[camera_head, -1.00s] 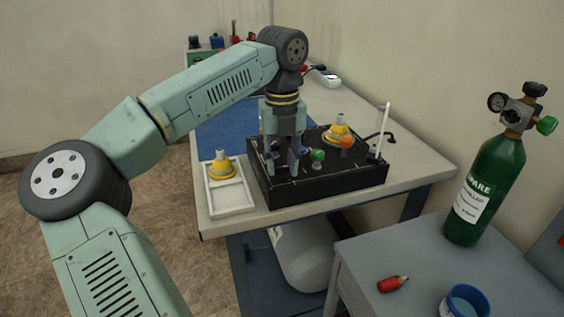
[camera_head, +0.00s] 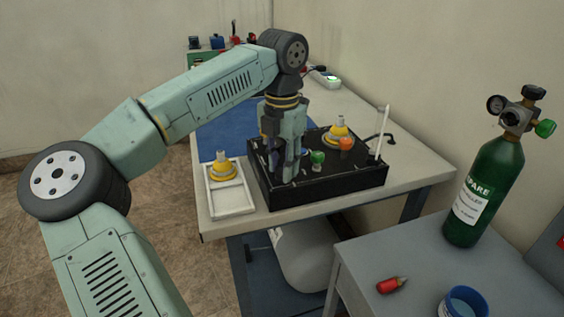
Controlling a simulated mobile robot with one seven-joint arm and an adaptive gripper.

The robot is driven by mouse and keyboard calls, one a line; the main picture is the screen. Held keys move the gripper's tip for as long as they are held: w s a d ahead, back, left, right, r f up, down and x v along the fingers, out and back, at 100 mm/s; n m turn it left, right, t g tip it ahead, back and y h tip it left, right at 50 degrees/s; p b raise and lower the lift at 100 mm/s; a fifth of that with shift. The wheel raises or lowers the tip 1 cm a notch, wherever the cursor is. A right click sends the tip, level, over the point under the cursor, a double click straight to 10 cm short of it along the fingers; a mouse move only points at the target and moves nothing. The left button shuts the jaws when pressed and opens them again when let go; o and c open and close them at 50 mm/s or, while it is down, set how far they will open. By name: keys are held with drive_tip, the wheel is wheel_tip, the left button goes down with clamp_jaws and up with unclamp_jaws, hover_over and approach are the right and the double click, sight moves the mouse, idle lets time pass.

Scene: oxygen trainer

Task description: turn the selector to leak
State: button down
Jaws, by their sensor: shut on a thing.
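A black trainer box (camera_head: 335,189) stands on the workbench. On its top I see a green knob (camera_head: 317,158), an orange-red knob (camera_head: 346,144) and a yellow fitting with a pale tip (camera_head: 339,131). My gripper (camera_head: 285,172) points down over the left part of the box, its fingers low at the panel. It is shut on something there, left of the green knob. The fingers hide most of that part, so the selector and its markings cannot be made out.
A white tray (camera_head: 231,210) with a yellow fitting (camera_head: 222,168) is left of the box. A white rod (camera_head: 383,132) stands upright at the box's right. A green cylinder (camera_head: 484,190), a red item (camera_head: 392,285) and a blue cup (camera_head: 464,300) are on the grey table (camera_head: 420,250).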

drive_tip(key=shift+m, duration=0.7)
drive_tip(key=c, duration=1.2)
unclamp_jaws()
drive_tip(key=shift+c, duration=0.2)
wheel_tip(320, 180, up, 12)
